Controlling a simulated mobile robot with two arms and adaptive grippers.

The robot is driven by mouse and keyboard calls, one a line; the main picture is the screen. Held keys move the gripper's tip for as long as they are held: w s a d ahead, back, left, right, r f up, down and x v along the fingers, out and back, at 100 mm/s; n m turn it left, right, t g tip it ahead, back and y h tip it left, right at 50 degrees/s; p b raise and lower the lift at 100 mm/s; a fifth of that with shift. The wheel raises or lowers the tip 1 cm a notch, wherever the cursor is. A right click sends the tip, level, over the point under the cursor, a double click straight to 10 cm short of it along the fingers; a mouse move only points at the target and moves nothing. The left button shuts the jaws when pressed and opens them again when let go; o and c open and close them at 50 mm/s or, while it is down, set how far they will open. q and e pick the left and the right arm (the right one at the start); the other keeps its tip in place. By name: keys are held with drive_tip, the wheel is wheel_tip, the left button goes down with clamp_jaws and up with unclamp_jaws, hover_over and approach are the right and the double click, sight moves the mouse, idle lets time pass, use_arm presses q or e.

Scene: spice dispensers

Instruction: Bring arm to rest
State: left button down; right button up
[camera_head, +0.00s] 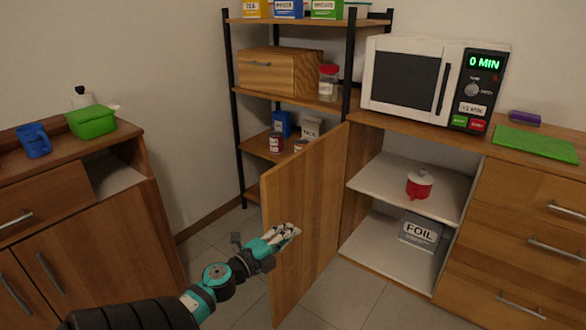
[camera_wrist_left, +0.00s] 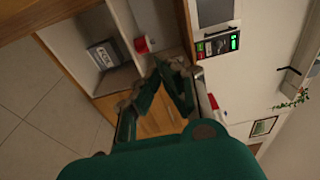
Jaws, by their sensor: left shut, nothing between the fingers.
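My left arm reaches in from the lower left in the head view. Its gripper (camera_head: 287,232) is shut and empty, in front of the open cabinet door (camera_head: 305,205); I cannot tell whether it touches the door. In the left wrist view the gripper fingers (camera_wrist_left: 158,88) show in the middle, closed toward each other with nothing between them. My right gripper is in neither view.
The open cabinet holds a red pot (camera_head: 419,184) above a FOIL box (camera_head: 420,232). A microwave (camera_head: 405,78) and a green board (camera_head: 536,143) sit on the counter. A shelf rack (camera_head: 237,120) stands behind the door. A left cabinet (camera_head: 95,235) bears a blue mug (camera_head: 33,140) and green box (camera_head: 91,121).

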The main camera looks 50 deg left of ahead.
use_arm(q)
drive_tip(key=s+a, duration=0.1)
drive_tip(key=s, duration=0.6)
drive_tip(key=shift+s+f, duration=0.15)
drive_tip(key=shift+s, duration=0.2)
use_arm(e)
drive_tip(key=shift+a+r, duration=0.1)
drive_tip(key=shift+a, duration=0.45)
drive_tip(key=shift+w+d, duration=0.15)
